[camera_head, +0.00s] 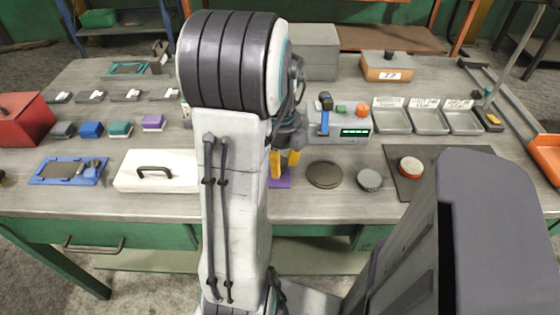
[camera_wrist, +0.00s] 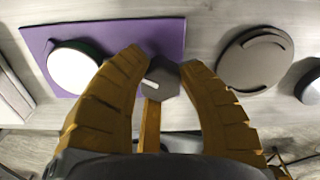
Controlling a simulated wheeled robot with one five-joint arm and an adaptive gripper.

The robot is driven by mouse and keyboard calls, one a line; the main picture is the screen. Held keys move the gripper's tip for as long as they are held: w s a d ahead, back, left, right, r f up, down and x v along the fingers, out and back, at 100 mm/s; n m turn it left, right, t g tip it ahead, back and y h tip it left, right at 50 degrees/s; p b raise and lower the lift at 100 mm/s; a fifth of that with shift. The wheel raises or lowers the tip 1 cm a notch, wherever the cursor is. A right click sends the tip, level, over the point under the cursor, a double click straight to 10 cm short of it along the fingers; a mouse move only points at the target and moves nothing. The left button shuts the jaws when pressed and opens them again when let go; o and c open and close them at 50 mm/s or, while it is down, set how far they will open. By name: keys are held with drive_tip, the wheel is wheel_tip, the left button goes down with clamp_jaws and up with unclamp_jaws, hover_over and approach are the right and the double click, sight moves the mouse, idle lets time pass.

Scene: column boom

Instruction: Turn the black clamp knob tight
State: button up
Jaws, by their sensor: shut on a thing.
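My gripper (camera_wrist: 160,72) is shut on a dark grey, six-sided piece, which looks like the black clamp knob (camera_wrist: 161,76). In the wrist view the piece sits between the tips of the two large yellow fingers, with a light mark on its face. A narrower yellow bar stands just below it. The piece is over the right edge of a purple mat (camera_wrist: 110,31). In the head view my gripper (camera_head: 285,163) is low over the table, partly behind my arm, and the knob cannot be made out there. Whether the knob touches anything beneath is hidden.
A white disc (camera_wrist: 75,68) lies on the mat, left of my fingers. A dark round plate (camera_wrist: 255,62) lies close on the right. A white case (camera_head: 155,173) stands left of my arm. A grey box with a display (camera_head: 340,130) stands behind the plate.

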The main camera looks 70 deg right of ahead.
drive_tip(key=shift+a+f, duration=0.1)
drive_tip(key=o, duration=1.2)
wheel_tip(320, 180, up, 12)
idle(0.8)
